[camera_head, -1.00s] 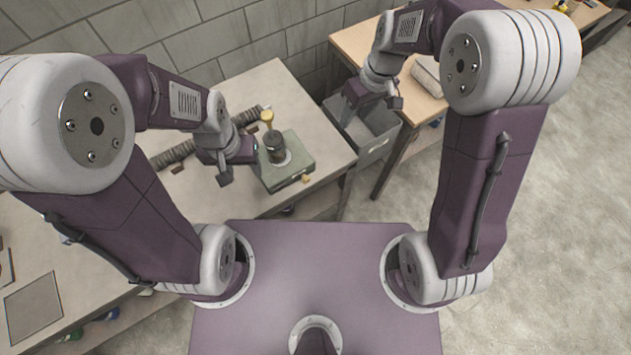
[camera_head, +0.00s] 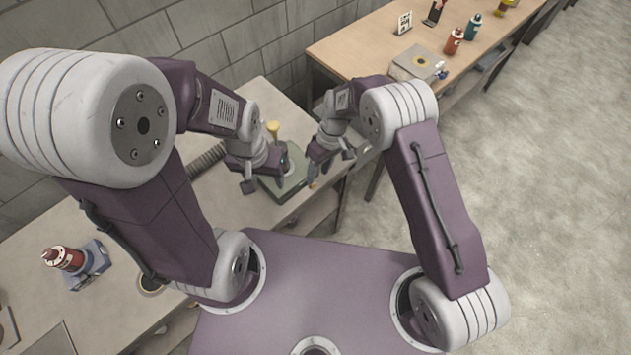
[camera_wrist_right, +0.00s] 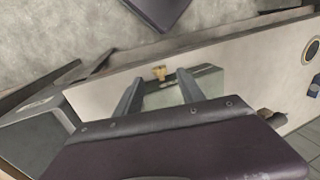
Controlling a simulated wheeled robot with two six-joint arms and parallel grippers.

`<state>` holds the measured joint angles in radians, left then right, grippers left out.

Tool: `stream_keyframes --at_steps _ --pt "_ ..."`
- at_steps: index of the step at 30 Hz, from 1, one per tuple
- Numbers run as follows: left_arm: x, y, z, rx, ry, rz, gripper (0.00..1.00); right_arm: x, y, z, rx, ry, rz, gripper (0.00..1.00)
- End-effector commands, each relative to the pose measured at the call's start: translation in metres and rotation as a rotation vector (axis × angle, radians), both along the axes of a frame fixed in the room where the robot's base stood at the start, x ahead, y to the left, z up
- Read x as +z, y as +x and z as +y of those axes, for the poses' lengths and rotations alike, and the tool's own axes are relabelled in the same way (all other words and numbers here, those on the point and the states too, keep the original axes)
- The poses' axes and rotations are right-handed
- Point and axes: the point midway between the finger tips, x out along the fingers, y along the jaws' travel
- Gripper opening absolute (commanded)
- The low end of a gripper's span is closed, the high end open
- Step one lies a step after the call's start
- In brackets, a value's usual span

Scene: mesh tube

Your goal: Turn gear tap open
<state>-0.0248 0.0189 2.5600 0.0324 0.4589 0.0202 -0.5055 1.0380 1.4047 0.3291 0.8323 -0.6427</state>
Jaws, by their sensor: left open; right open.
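A green box-shaped unit (camera_head: 292,180) sits on the near workbench. A small yellow tap (camera_head: 312,185) sticks out low at its front edge. The tap also shows in the right wrist view (camera_wrist_right: 160,72), just beyond and between my right fingers, not gripped. A yellow-topped piece (camera_head: 272,128) rises behind my left gripper; its lower part is hidden. My left gripper (camera_head: 267,177) is open over the left part of the unit. My right gripper (camera_head: 329,166) is open close to the tap; its spread fingers also show in the wrist view (camera_wrist_right: 158,92).
A ridged tube (camera_head: 207,160) lies left of the unit on the bench. A second wooden table (camera_head: 340,55) stands behind, with bottles (camera_head: 453,40) and a box (camera_head: 416,65) on it. A red-topped device (camera_head: 66,258) stands at the left. Floor at right is clear.

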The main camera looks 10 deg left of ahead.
Motion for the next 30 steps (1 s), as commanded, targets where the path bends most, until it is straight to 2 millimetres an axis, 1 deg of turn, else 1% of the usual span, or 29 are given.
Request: stream_keyframes --at_steps 1,3,6,9,12,18,19,20,21,23,24,28,30 --pt "0.005 0.0 0.0 0.0 0.0 0.0 0.51 -0.009 -0.004 0.001 0.001 -0.003 0.005 0.46" --pt "0.008 0.0 0.0 0.0 0.0 0.0 0.51 -0.023 -0.006 0.004 0.001 -0.002 0.003 0.46" --pt "0.011 0.0 0.0 0.0 0.0 0.0 0.51 -0.04 -0.009 0.006 0.0 -0.001 0.002 0.46" --pt "0.012 0.0 0.0 0.0 0.0 0.0 0.51 -0.05 -0.011 0.008 0.0 -0.001 0.001 0.46" --pt "0.012 0.0 0.0 0.0 0.0 0.0 0.51 -0.055 -0.011 0.009 0.0 0.0 -0.001 0.46" --pt "0.012 0.0 0.0 0.0 0.0 0.0 0.51 -0.056 -0.011 0.009 0.0 0.0 -0.001 0.46" --pt "0.012 0.0 0.0 0.0 0.0 0.0 0.51 -0.056 -0.011 0.009 0.0 0.0 -0.001 0.41" --pt "0.012 0.0 0.0 0.0 0.0 0.0 0.51 -0.056 -0.011 0.009 -0.001 0.0 -0.001 0.32" --pt "0.012 0.0 0.0 0.0 0.0 0.0 0.51 -0.056 -0.011 0.009 -0.001 0.0 -0.001 0.21" --pt "0.012 0.0 0.0 0.0 0.0 0.0 0.51 -0.056 -0.011 0.009 -0.001 0.0 -0.001 0.05" --pt "0.012 0.0 0.0 0.0 0.0 0.0 0.51 -0.056 -0.011 0.009 -0.001 0.0 -0.001 0.0" --pt "0.013 0.0 0.0 0.0 0.0 0.0 0.51 -0.055 -0.012 0.009 0.0 -0.007 -0.007 0.0" --pt "0.017 0.0 0.0 0.0 0.0 0.0 0.51 -0.054 -0.014 0.009 0.003 -0.034 -0.035 0.0"
